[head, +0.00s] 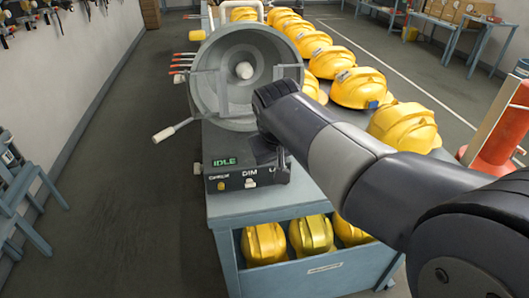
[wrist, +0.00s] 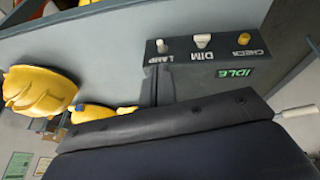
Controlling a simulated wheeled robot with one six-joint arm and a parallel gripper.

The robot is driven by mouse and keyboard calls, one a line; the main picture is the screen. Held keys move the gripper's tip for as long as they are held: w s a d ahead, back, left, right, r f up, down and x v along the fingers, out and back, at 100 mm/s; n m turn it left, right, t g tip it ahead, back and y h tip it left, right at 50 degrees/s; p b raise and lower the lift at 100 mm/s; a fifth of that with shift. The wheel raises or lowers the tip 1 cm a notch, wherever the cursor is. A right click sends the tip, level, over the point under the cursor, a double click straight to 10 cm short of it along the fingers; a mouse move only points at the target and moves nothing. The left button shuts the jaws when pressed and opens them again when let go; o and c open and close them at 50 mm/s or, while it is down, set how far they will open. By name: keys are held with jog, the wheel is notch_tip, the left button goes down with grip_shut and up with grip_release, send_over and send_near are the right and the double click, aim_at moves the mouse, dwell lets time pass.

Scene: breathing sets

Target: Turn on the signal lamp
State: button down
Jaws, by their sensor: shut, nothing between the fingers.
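The signal lamp (head: 236,72) is a large grey round lamp on the bench, with a pale bulb in its dish. Its dark control box (head: 235,182) has a green display (head: 225,161) reading IDLE. In the wrist view the box is upside down, with a pale LAMP knob (wrist: 161,46), a white DIM knob (wrist: 202,40) and a yellow CHECK knob (wrist: 244,38). My gripper (wrist: 165,120) is a dark body across the lower wrist view, shut and empty, apart from the knobs. Its fingertips are not clearly visible. My arm covers part of the lamp's right side in the head view.
Yellow helmets (head: 358,88) line the bench to the right and back, and more sit on the shelf below (head: 265,243). A lever with a pale grip (head: 163,134) sticks out left of the lamp. A red cylinder (head: 497,130) stands at right.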

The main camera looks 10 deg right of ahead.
jog(key=shift+w+a+r, duration=0.15)
jog(key=shift+w+r, duration=0.15)
jog(key=shift+w, duration=0.35)
jog(key=shift+f, duration=0.1)
jog(key=x, duration=1)
jog(key=shift+p, duration=0.3)
